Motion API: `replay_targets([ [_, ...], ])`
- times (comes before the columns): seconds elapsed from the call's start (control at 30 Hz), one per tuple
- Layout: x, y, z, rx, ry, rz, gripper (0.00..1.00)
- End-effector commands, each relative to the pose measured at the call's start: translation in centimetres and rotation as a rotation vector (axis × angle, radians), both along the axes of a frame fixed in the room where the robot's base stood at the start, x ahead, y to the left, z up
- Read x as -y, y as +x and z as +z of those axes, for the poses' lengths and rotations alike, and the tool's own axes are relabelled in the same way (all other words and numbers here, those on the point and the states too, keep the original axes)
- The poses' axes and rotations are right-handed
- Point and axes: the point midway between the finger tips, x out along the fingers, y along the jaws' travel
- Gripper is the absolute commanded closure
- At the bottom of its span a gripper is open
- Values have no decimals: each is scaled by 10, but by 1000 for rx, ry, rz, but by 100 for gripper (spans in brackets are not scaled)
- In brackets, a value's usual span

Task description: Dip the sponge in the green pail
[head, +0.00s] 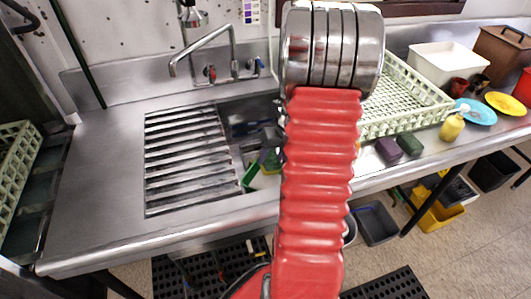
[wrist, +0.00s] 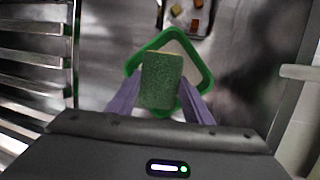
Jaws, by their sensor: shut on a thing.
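My gripper (wrist: 160,98) is shut on a sponge (wrist: 161,78) with a green face and a thin yellowish edge. In the wrist view the sponge overlaps the green-rimmed pail (wrist: 206,78), whose pale inside shows to its right. The sponge appears above the pail; its height over the rim cannot be told. In the head view the green pail (head: 250,174) shows partly in the sink, left of my red arm. My arm hides much of the sink and most of the gripper there.
A ribbed drainboard (head: 190,160) lies left of the sink. A pale dish rack (head: 440,103) stands to the right. A purple block (head: 388,149), a dark green block (head: 410,144) and a yellow bottle (head: 452,127) sit near the right front edge. The faucet (head: 203,46) arches behind.

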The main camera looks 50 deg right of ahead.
Motion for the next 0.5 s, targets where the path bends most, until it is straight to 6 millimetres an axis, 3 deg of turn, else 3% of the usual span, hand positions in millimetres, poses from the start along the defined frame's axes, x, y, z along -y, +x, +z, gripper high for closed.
replay_targets([
  [0.5,3,-4,-4,0,1,-11,72],
])
